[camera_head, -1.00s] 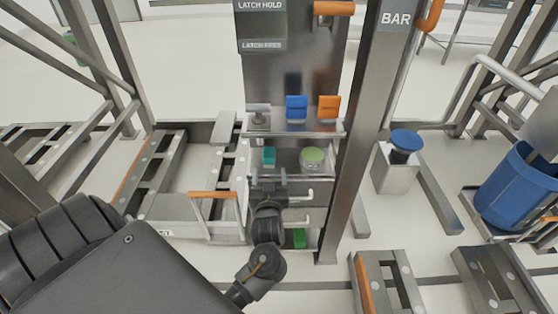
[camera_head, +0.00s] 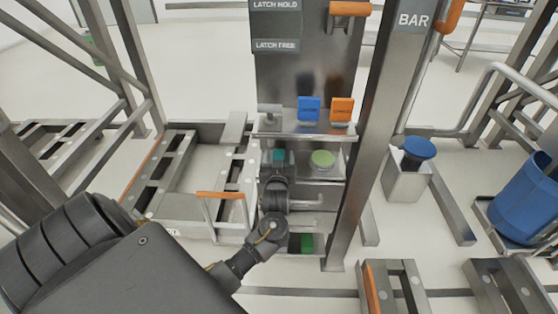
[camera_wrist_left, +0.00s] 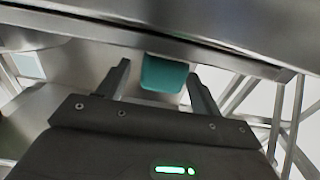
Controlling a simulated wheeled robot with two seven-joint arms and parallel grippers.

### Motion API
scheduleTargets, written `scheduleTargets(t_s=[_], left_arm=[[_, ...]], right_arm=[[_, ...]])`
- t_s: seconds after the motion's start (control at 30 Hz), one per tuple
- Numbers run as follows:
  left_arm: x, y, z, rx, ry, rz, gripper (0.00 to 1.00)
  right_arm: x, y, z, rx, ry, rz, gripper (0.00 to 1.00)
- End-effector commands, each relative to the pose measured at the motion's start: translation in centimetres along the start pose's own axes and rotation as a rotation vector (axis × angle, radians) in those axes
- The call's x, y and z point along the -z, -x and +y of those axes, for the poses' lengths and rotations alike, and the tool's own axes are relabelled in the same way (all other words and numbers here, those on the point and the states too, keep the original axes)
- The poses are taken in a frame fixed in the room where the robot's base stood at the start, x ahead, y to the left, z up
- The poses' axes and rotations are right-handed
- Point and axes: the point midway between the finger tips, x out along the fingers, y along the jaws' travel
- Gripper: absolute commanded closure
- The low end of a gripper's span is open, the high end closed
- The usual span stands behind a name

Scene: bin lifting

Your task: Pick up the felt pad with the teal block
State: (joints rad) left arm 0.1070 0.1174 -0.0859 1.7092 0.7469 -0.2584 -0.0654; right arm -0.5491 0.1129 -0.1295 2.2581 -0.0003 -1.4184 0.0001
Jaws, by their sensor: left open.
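The teal block (camera_head: 279,154) is on the shelf under the top ledge of the grey stand, partly hidden by my left gripper. My left gripper (camera_head: 278,170) is in front of it, jaws open. In the left wrist view the teal block (camera_wrist_left: 165,74) shows ahead, in line with the gap between the two fingers (camera_wrist_left: 160,84), with visible space on each side. Its upper part is hidden by the ledge edge. I cannot make out a separate felt pad under it. My right gripper is not in view.
A round green-topped piece (camera_head: 322,159) is on the same shelf, to the right. The ledge (camera_head: 300,130) above carries a blue block (camera_head: 308,108) and an orange block (camera_head: 341,108). A green block (camera_head: 307,243) is low down. A steel post (camera_head: 375,140) stands at the right.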

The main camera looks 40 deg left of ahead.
Motion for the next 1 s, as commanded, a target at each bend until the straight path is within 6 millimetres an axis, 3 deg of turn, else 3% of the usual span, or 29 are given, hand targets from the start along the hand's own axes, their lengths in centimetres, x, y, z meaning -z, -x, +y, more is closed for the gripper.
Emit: scheduleTargets(t_s=[0.2,0.57,0.83,1.0], left_arm=[[0.0,-0.1,0.0,0.000,0.000,0.000,0.36],[0.0,0.0,0.0,0.000,0.000,0.000,0.83],[0.1,0.0,0.0,0.000,0.000,0.001,0.84],[1.2,0.0,0.0,0.000,0.003,0.002,0.84]], right_arm=[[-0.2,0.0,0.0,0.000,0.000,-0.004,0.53],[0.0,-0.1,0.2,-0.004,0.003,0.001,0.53],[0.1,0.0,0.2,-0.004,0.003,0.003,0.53],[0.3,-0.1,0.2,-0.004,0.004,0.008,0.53]])
